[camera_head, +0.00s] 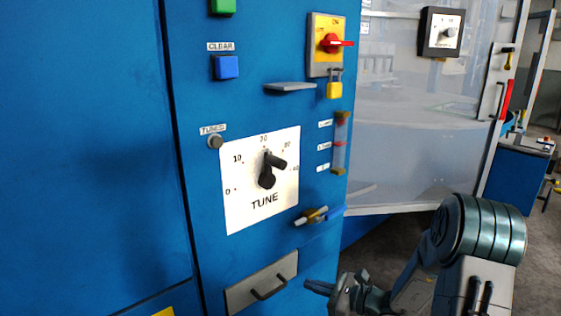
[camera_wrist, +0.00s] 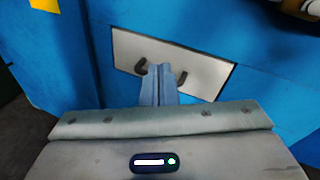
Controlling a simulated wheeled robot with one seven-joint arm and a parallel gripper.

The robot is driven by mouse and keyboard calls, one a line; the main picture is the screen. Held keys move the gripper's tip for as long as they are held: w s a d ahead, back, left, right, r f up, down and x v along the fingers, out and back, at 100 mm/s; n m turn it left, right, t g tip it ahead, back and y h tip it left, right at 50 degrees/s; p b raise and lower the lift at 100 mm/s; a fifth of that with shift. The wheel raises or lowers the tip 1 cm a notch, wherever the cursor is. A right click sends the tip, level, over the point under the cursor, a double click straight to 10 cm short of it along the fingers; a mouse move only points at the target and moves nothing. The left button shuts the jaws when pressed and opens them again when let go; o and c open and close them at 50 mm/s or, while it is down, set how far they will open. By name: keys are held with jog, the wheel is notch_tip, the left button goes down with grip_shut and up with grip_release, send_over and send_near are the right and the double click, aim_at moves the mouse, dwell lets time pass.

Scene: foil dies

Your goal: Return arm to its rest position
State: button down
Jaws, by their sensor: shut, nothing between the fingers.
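My gripper (camera_head: 322,287) is low at the right of the blue cabinet in the head view, with my arm reaching in from the lower right. Its fingers are together and empty, and they also show in the wrist view (camera_wrist: 162,75). In the wrist view the fingertips overlap a grey drawer front with a dark handle (camera_wrist: 141,68). In the head view the same grey drawer (camera_head: 238,298) lies to the left of the fingertips, with a gap between them. I cannot tell the exact depth of that gap.
A glass-panelled enclosure (camera_head: 420,120) stands behind. Floor shows at right.

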jog(key=s+a+r+n+g+h+p, duration=0.2)
jog(key=s+r+n+g+p, duration=0.15)
jog(key=s+r+n, duration=0.35)
jog(key=s+a+r+n+g+h+p, duration=0.3)
jog(key=s+r+n+g, duration=0.25)
jog(key=s, duration=0.35)
jog(key=s+d+r+n+t+h+p, duration=0.3)
jog(key=s+d+r+n+h+p, duration=0.3)
jog(key=s+d+r+n+h, duration=0.3)
jog(key=shift+d+r, duration=0.5)
jog(key=shift+r, duration=1)
